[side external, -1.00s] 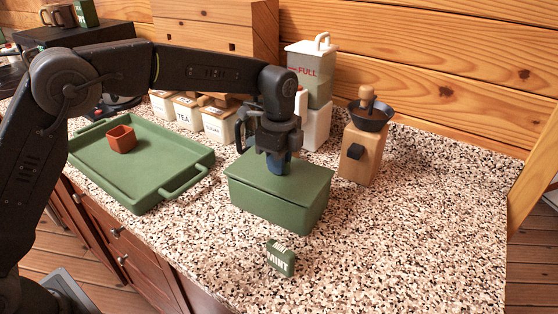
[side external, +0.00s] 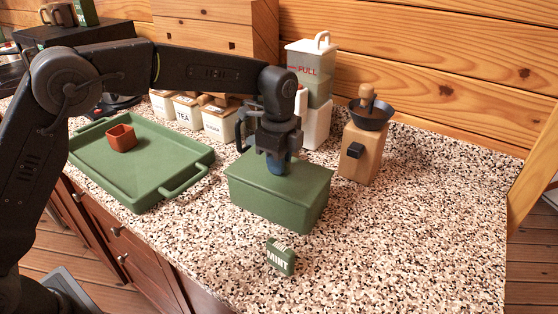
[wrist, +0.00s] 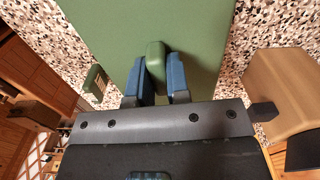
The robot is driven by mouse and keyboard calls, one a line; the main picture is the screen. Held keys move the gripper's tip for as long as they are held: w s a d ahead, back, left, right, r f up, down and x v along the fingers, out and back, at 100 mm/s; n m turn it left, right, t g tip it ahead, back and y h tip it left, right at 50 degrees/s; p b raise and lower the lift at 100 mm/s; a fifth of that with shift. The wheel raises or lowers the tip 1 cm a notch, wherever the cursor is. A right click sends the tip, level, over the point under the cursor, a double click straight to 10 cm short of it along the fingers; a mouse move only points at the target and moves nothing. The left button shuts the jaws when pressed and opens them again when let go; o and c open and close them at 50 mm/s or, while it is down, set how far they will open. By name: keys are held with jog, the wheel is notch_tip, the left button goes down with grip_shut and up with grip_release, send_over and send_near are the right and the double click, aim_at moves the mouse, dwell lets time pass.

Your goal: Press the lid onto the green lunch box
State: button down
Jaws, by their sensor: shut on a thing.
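The green lunch box (side external: 268,204) stands upright on the speckled counter at the middle of the side view. Its green lid (side external: 305,176) lies over its top, roughly level. I cannot tell whether its rim is fully seated. My gripper (side external: 277,165) points down over the lid's middle. In the wrist view my gripper (wrist: 155,75) has its blue fingers closed on both sides of the lid's green handle (wrist: 155,62). The lid (wrist: 105,25) fills the upper middle of that view and hides the box's inside.
A green tray (side external: 150,188) with a small terracotta bowl (side external: 121,138) is at the left. A green mint tin (side external: 281,258) stands in front of the box. A wooden grinder (side external: 363,150) and labelled canisters (side external: 218,122) are behind. The counter at the right is clear.

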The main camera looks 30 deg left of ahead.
jog(key=c, duration=0.5)
grip_release()
dwell(0.3)
jog(key=shift+r, duration=3.5)
jog(key=shift+c, duration=0.4)
grip_shut()
